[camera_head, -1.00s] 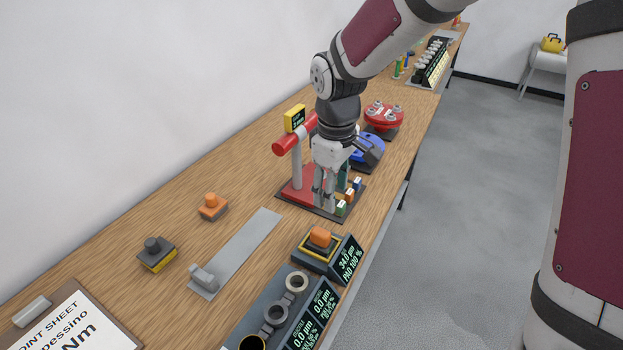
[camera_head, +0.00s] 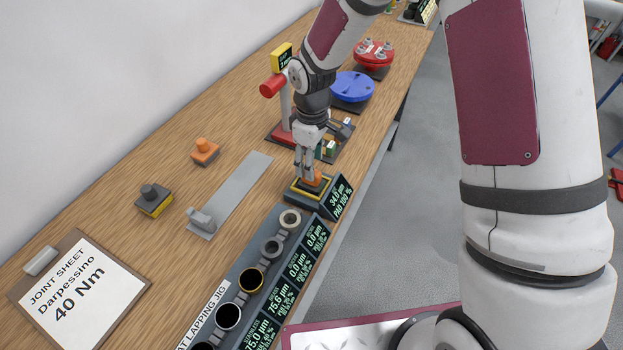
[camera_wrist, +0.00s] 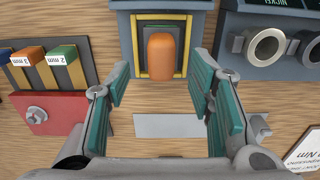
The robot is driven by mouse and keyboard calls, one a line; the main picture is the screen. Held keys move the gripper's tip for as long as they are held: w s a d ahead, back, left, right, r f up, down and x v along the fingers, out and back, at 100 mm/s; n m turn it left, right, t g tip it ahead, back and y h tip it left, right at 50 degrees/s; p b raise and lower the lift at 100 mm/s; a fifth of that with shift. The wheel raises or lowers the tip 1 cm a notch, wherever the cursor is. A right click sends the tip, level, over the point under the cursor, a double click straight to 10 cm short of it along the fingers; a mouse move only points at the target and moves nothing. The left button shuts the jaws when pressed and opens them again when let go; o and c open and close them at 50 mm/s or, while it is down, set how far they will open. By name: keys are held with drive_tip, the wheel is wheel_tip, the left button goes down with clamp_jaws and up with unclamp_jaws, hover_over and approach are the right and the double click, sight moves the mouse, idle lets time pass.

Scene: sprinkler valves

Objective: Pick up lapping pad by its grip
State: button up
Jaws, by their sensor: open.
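A lapping pad with a rounded orange grip (camera_head: 317,178) sits in a dark dock (camera_head: 340,190) with a yellow rim, whose screen reads 34.0 µm and PAD 100 %. My gripper (camera_head: 306,172) is open just above this pad and partly hides it in the head view. In the wrist view, the orange grip (camera_wrist: 162,55) lies ahead between my two teal-lined fingers (camera_wrist: 160,82), with a gap on both sides. I see no contact. Another orange-topped block (camera_head: 205,150) and a dark-knobbed block with a yellow band (camera_head: 153,200) stand on the bench.
The lapping jig (camera_head: 245,282) with several rings and screens runs toward the front from the dock. A red press stand (camera_head: 285,132) and gauge blocks (camera_wrist: 45,68) stand behind. A grey plate (camera_head: 232,192) lies left. A blue disc (camera_head: 352,86) is farther back.

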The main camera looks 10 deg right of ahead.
drive_tip(key=shift+a+f+p, duration=0.1)
drive_tip(key=shift+f+p, duration=0.45)
drive_tip(key=shift+f, duration=1.8)
clamp_jaws()
